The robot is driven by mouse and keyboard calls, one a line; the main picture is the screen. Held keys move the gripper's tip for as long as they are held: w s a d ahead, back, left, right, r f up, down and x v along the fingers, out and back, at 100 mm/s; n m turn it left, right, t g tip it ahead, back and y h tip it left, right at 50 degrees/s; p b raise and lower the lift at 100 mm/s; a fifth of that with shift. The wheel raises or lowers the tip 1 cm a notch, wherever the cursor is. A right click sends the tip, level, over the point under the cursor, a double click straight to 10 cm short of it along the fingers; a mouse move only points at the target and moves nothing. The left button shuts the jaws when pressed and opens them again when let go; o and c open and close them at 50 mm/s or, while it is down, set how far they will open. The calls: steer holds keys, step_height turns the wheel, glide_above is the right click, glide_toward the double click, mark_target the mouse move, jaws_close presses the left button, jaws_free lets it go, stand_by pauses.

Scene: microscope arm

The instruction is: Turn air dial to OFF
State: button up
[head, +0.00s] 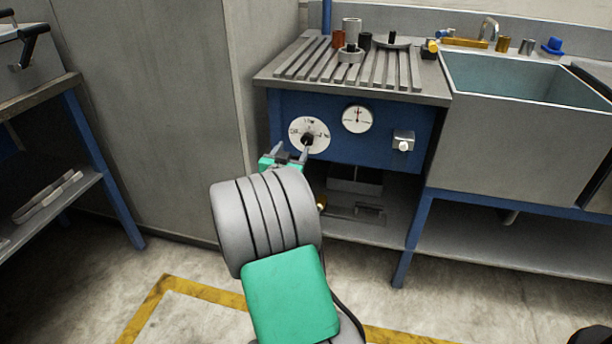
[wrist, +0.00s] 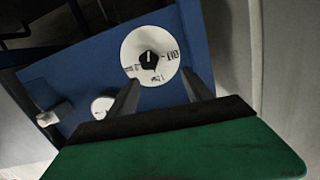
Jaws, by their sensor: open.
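The air dial is a white round plate (head: 318,130) with a black knob at its centre, on the left of the blue front panel (head: 378,150). In the wrist view the dial's black knob (wrist: 149,61) shows with a white pointer mark, and printed labels lie around it, too small to read surely. My gripper (head: 291,150) is open, with its two dark fingers reaching toward the dial. In the wrist view the fingers (wrist: 162,90) stand apart, one to each lower side of the dial, with the knob between and beyond them. I cannot tell whether they touch the panel.
A white gauge (head: 357,119) and a silver valve block (head: 403,141) sit right of the dial. Above is a slatted bench top (head: 425,82) with cups and small parts. A sink (head: 520,80) is at right. A grey cabinet wall (head: 180,110) stands close at left.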

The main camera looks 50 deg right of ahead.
mark_target(306, 141)
steer(key=shift+h, duration=0.6)
steer(key=d, duration=0.3)
steer(key=w+d+f+b, duration=0.1)
steer(key=d, duration=0.2)
steer(key=w+d+f, duration=0.1)
steer(key=d, duration=0.2)
steer(key=shift+b, duration=0.35)
jaws_close()
